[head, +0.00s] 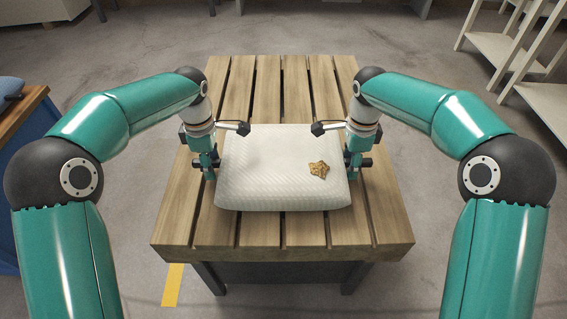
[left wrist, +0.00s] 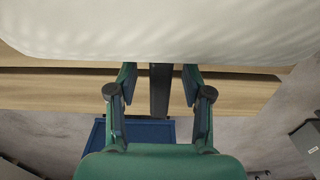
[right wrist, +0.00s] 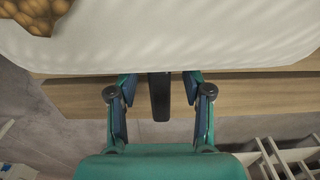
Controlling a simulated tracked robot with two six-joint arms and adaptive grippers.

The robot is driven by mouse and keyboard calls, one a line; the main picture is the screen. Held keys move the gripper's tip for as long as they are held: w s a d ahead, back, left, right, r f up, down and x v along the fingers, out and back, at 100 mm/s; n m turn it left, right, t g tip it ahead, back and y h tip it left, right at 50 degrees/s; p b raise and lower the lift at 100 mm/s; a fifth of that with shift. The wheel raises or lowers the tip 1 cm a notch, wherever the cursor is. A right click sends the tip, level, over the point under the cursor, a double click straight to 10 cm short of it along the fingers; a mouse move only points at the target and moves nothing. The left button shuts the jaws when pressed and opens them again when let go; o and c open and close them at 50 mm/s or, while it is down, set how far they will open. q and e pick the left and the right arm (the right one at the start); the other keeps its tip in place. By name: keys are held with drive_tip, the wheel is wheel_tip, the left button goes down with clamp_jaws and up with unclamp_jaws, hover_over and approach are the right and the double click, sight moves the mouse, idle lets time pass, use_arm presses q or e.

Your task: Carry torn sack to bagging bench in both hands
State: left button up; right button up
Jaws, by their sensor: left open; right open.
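The torn sack (head: 265,175) is a white, pillow-shaped bag lying flat on a slatted wooden table (head: 200,232). A brown, lumpy torn patch (head: 318,169) shows on its right part; the patch also shows in the right wrist view (right wrist: 35,14). My left gripper (head: 210,165) is at the sack's left side, and my right gripper (head: 356,162) is at its right side. In the left wrist view (left wrist: 158,80) and the right wrist view (right wrist: 158,85) the fingers are apart with no sack between them. Whether they touch the sack's edge I cannot tell.
A blue bench with a wooden top (head: 22,115) stands at the left, with a blue object (head: 10,88) on it. White shelving (head: 515,60) stands at the upper right. Yellow tape (head: 173,285) marks the floor at the table's front left.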

use_arm(q)
drive_tip(key=shift+c, duration=0.2)
use_arm(e)
drive_tip(key=shift+c, duration=0.2)
use_arm(q)
clamp_jaws()
use_arm(e)
clamp_jaws()
use_arm(q)
drive_tip(key=shift+r, duration=0.1)
use_arm(e)
drive_tip(key=shift+r, duration=0.1)
